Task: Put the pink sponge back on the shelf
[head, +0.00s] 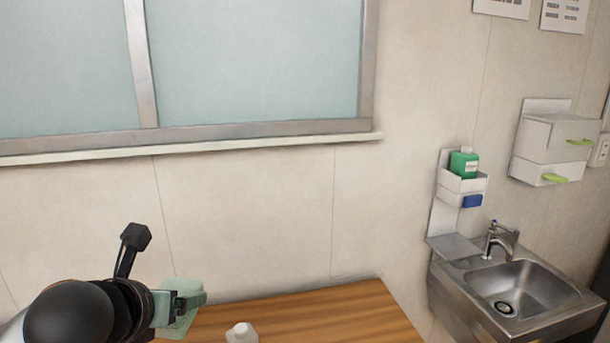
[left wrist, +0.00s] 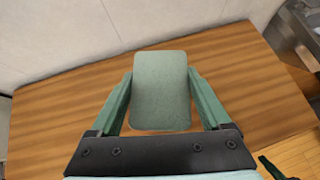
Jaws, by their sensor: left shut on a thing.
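No pink sponge shows in either view. My left gripper (head: 192,302) is shut on a pale green, sponge-like block with rounded corners (head: 182,284), over the wooden table at lower left. In the left wrist view the block (left wrist: 160,90) sits upright between the two green fingers, with the table behind it. A small white wall shelf (head: 448,196) hangs above the sink; it holds a green bottle (head: 463,165) and a blue block (head: 473,201).
The wooden table (head: 330,315) is mostly bare, with a white object (head: 242,333) at its front. A steel sink (head: 520,285) with a tap (head: 499,240) stands to the right. A white wall dispenser (head: 552,140) with green tabs hangs at far right.

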